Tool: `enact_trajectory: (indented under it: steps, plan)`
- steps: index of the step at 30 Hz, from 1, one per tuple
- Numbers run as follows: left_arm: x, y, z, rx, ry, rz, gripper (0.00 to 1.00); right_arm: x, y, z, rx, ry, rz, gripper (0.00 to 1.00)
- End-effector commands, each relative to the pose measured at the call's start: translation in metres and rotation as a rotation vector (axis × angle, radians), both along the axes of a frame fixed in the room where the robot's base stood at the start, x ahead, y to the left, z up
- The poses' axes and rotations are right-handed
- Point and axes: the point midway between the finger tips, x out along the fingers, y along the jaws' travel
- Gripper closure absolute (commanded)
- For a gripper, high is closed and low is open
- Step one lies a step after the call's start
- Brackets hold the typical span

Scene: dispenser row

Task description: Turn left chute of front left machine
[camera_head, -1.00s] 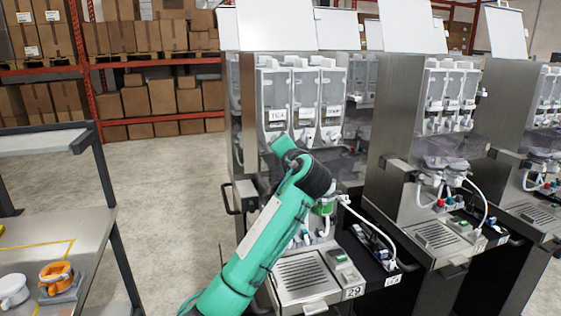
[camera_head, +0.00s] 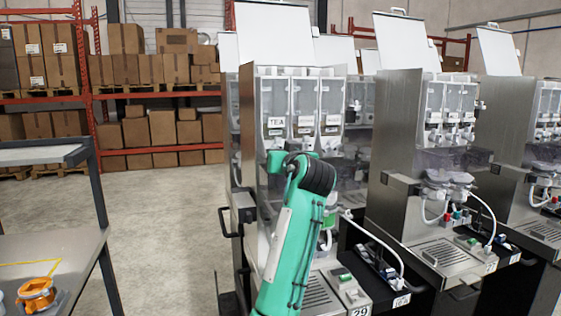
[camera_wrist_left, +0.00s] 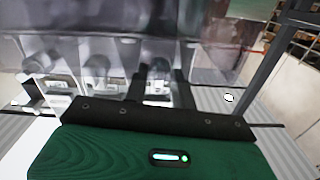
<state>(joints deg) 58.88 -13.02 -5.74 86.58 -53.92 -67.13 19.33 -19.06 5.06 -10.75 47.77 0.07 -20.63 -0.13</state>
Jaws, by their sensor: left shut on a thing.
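The front left machine (camera_head: 250,170) is a steel dispenser with three clear canisters (camera_head: 303,98), the left one labelled TEA. White chutes (camera_head: 331,140) sit below the canisters; in the head view my left arm covers the left chute. My left gripper (camera_wrist_left: 158,88) shows as a dark shape beyond its green body in the left wrist view, shut on the left chute. Two other white chutes (camera_wrist_left: 95,70) stand beside it there. The turn of the held chute is too blurred to tell. In the head view my arm hides the fingertips. My right gripper is not in view.
More dispensers (camera_head: 405,150) stand close on the right. A grey cart (camera_head: 75,262) with an orange piece (camera_head: 37,293) is at the left. Open floor (camera_head: 165,215) lies between cart and machines. Racks of boxes (camera_head: 160,128) stand behind.

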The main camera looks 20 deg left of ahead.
Motion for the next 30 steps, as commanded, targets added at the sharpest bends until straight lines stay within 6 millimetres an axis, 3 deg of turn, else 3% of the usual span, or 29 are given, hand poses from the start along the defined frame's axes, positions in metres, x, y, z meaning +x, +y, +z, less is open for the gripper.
enact_trajectory:
  steps: [23,24,30]
  plan:
    - [0.0004,-0.0007,-0.0001,-0.089,-0.059,-0.001,0.96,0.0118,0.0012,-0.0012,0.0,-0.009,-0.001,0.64]
    - [0.0004,-0.0006,-0.0001,-0.089,-0.059,-0.001,0.7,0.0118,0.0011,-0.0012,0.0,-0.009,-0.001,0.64]
    - [0.0003,-0.0005,0.0001,-0.089,-0.06,-0.001,0.67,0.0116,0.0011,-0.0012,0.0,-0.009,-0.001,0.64]
